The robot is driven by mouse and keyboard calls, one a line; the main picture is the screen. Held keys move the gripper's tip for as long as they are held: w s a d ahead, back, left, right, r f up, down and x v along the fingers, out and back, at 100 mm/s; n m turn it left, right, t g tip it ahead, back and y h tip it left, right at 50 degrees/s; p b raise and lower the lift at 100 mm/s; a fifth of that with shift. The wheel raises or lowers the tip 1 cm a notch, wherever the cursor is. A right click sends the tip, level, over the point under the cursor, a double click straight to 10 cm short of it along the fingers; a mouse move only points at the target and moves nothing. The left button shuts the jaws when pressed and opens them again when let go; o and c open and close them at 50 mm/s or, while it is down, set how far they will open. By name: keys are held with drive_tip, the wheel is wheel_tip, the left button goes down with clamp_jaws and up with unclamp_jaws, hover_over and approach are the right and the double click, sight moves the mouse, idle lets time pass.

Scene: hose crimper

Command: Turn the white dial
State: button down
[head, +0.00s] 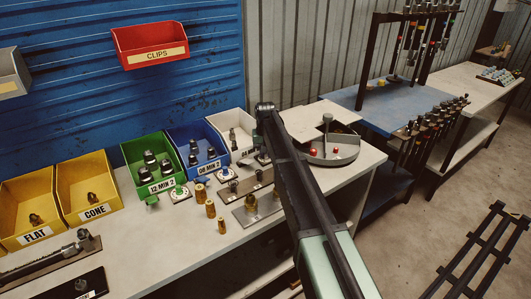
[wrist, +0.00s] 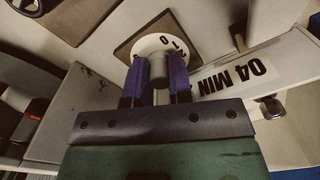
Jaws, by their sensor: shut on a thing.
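The white dial (wrist: 162,42) shows in the wrist view as a round white disc with black numerals, set on a brown square plate (wrist: 122,50). A grey cylindrical knob (wrist: 159,72) stands at its middle. My gripper (wrist: 159,64) has its two purple-blue fingers on either side of this knob and is shut on it. The fingers and knob hide the near part of the dial's face. In the head view my arm reaches over the bench, and I cannot make out the fingers or the held dial there.
A white bin (head: 231,128) stands beside a blue bin (head: 199,147) and a green bin (head: 150,162). Brass fittings (head: 210,208) stand on the bench in front. A round grey tray (head: 340,150) with red balls lies right of my arm. Yellow bins (head: 85,188) stand at left.

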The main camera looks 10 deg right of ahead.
drive_tip(key=shift+n, duration=1.1)
drive_tip(key=c, duration=1)
unclamp_jaws()
drive_tip(key=shift+c, duration=0.2)
wheel_tip(320, 180, up, 11)
drive_tip(key=p, duration=1)
drive_tip(key=shift+p, duration=0.4)
drive_tip(key=shift+f, duration=0.1)
